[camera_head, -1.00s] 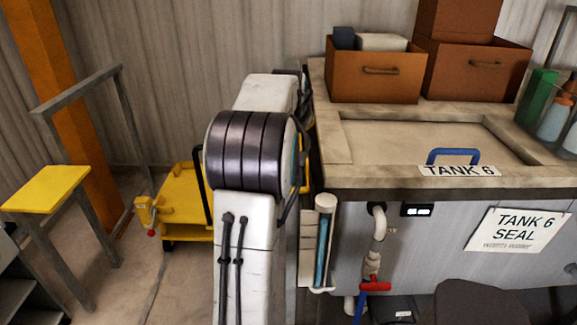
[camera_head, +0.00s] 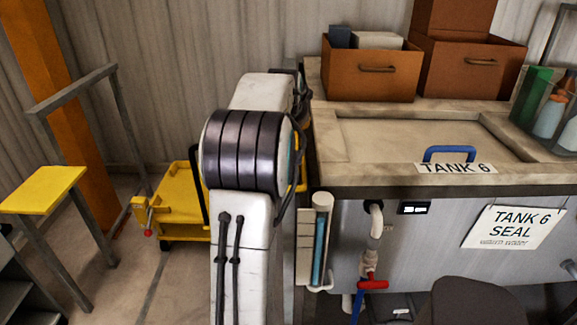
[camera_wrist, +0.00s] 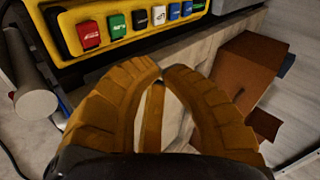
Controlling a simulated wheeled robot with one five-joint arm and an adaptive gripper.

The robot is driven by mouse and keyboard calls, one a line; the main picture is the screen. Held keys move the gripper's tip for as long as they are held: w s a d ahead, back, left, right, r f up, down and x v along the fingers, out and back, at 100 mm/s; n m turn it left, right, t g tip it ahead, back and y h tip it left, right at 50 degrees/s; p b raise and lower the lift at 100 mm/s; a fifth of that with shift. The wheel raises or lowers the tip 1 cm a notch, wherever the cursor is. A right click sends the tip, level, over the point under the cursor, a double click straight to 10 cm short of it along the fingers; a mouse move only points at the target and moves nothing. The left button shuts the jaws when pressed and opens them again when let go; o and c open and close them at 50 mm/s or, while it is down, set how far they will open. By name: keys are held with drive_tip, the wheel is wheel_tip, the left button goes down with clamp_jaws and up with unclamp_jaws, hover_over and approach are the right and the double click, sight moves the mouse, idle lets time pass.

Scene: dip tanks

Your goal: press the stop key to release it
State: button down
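A yellow key panel (camera_wrist: 62,22) runs along the top left of the wrist view. It carries a row of keys: a red key (camera_wrist: 89,35), a green key (camera_wrist: 117,26), a black key (camera_wrist: 140,20), a white key (camera_wrist: 159,16) and a blue key (camera_wrist: 174,11), with others at the ends. Their labels are too small to read, so I cannot tell which is the stop key. My gripper (camera_wrist: 163,70) has its curved yellow-brown fingers brought together at the tips, with no object seen between them. The fingertips appear below the keys in the picture, apart from them. In the head view my arm hides the gripper.
Tank 6 (camera_head: 345,178) stands right of my arm, with a blue handle (camera_head: 450,153) on its lid and brown boxes (camera_head: 370,85) behind. A pipe with a red valve handle (camera_head: 371,285) hangs in front. A yellow cart (camera_head: 178,205) and yellow-topped stand (camera_head: 42,190) are at left.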

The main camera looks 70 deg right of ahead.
drive_tip(key=shift+f+b, duration=3.4)
drive_tip(key=shift+f, duration=0.95)
drive_tip(key=shift+f, duration=0.15)
drive_tip(key=shift+w+f+b, duration=0.1)
drive_tip(key=shift+f+b, duration=0.2)
drive_tip(key=shift+b, duration=0.1)
drive_tip(key=shift+f+b, duration=0.45)
drive_tip(key=shift+f, duration=0.05)
drive_tip(key=shift+r, duration=0.15)
drive_tip(key=shift+r+p, duration=0.8)
drive_tip(key=shift+r+p, duration=2.05)
drive_tip(key=shift+r, duration=0.5)
